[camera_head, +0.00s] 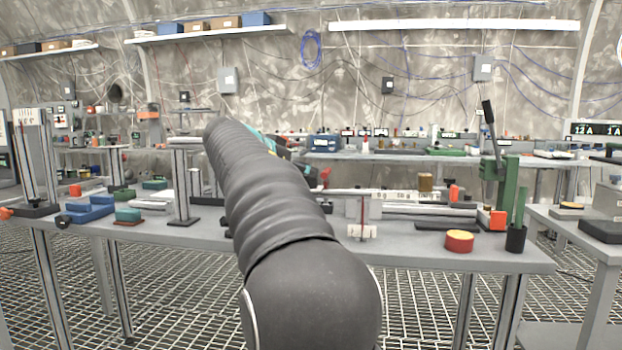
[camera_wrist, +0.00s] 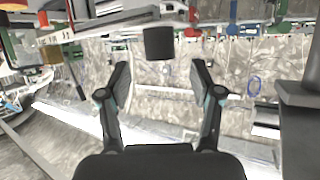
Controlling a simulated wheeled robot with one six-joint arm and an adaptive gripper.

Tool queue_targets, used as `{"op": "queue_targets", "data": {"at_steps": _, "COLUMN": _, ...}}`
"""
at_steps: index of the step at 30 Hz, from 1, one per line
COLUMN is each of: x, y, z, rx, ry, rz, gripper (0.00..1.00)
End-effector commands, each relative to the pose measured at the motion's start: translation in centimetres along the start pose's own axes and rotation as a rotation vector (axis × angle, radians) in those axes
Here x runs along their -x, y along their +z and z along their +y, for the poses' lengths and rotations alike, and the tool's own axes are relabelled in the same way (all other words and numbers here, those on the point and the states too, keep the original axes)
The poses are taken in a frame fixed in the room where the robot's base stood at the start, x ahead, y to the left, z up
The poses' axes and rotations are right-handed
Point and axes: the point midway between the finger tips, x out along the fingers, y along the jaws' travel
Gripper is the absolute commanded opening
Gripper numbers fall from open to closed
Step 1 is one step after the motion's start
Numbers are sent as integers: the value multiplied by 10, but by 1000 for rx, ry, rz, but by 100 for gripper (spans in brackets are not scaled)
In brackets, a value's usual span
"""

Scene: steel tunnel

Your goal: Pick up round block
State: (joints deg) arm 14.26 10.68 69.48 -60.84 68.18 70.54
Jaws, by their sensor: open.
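A dark, round block-like cylinder (camera_wrist: 158,42) shows in the wrist view, beyond the fingertips and roughly centred between them. My gripper (camera_wrist: 160,75) is open, with nothing between its two fingers. Another round block, red with a yellow top (camera_head: 459,241), lies near the front right of the table. Part of a red and yellow thing (camera_wrist: 12,5) also shows at the top left corner of the wrist view, which looks upside down.
The grey table (camera_head: 400,252) carries blue blocks (camera_head: 90,209) at left. At right stand a green lever press (camera_head: 500,185), a black cup (camera_head: 516,238) and a brass cylinder (camera_head: 425,182). A steel stand (camera_head: 182,185) rises left of my arm. Another table (camera_head: 590,235) adjoins at right.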

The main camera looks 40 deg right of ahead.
Motion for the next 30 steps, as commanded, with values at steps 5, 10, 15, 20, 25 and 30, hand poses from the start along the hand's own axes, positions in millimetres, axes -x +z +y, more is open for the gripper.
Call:
{"op": "queue_targets", "data": {"at_steps": 5, "x": -18, "y": -2, "z": 2, "rx": 0, "ry": 3, "rz": -1, "gripper": 65}}
{"op": "queue_targets", "data": {"at_steps": 10, "x": -43, "y": -2, "z": 3, "rx": 1, "ry": 3, "rz": -2, "gripper": 65}}
{"op": "queue_targets", "data": {"at_steps": 15, "x": -49, "y": -2, "z": 2, "rx": 0, "ry": -1, "rz": -1, "gripper": 65}}
{"op": "queue_targets", "data": {"at_steps": 20, "x": -49, "y": -2, "z": 2, "rx": 0, "ry": -1, "rz": -1, "gripper": 57}}
{"op": "queue_targets", "data": {"at_steps": 25, "x": -49, "y": -2, "z": 2, "rx": 0, "ry": 0, "rz": -1, "gripper": 15}}
{"op": "queue_targets", "data": {"at_steps": 30, "x": -49, "y": -2, "z": 2, "rx": 0, "ry": 0, "rz": -1, "gripper": 0}}
